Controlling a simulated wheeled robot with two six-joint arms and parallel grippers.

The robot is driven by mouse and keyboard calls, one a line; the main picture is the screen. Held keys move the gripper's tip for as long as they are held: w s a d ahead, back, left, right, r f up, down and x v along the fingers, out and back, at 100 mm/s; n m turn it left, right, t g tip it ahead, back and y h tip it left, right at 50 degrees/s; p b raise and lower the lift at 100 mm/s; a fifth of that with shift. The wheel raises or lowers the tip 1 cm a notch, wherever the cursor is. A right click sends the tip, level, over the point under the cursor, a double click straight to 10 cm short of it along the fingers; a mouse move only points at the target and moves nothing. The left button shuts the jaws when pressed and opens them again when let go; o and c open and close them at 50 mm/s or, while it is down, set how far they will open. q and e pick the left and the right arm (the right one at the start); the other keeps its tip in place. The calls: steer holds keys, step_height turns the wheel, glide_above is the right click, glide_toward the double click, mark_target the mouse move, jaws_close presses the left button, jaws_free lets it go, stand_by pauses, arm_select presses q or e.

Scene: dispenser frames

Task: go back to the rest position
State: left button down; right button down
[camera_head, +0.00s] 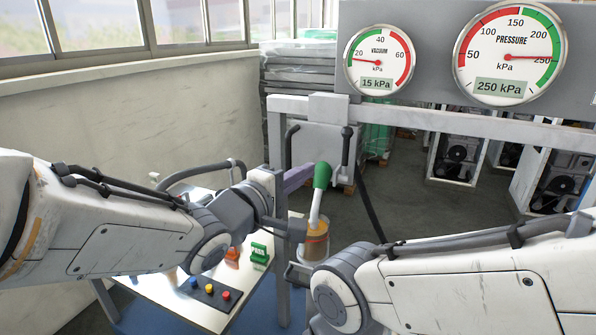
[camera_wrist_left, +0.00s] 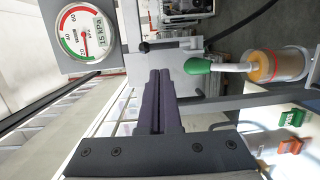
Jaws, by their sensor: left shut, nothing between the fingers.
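My left gripper (camera_head: 306,173) has purple fingers and is shut and empty in front of the grey dispenser frame (camera_head: 415,121). In the left wrist view its fingers (camera_wrist_left: 158,74) lie together. In the head view they appear just left of a green-handled lever (camera_head: 322,176) with a white stem. In the left wrist view the green handle (camera_wrist_left: 197,66) is to the right of the fingers, with a visible gap. My right arm comes in from the right; its gripper is out of view.
A clear cup (camera_head: 314,243) with orange-brown contents stands below the lever. A white table (camera_head: 190,312) holds several coloured buttons, a green PASS block (camera_head: 259,253) and an orange block (camera_head: 232,255). The vacuum gauge (camera_head: 379,60) reads 15 kPa; the pressure gauge (camera_head: 509,53) reads 250 kPa.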

arm_select(q)
steer(key=s+a+f+m+g+y, duration=0.25)
steer(key=s+f+m, duration=0.25)
steer(key=f, duration=0.3)
steer(key=s+a+f+m+g+y, duration=0.1)
steer(key=s+f+m+g+y, duration=0.35)
steer(key=f, duration=0.25)
steer(key=s+a+f+m+g+y, duration=0.1)
steer(key=s+f+m+g, duration=0.1)
steer(key=s, duration=0.3)
steer(key=s+a+f+m+g+y, duration=0.1)
steer(key=s+a+f+m+g, duration=0.1)
steer(key=s, duration=0.4)
steer(key=s+a+f+m+g, duration=0.1)
steer(key=s+a+m+g, duration=0.1)
steer(key=s+m, duration=0.2)
steer(key=shift+s+f+g+y, duration=0.4)
steer(key=shift+s, duration=0.3)
steer(key=shift+m, duration=0.25)
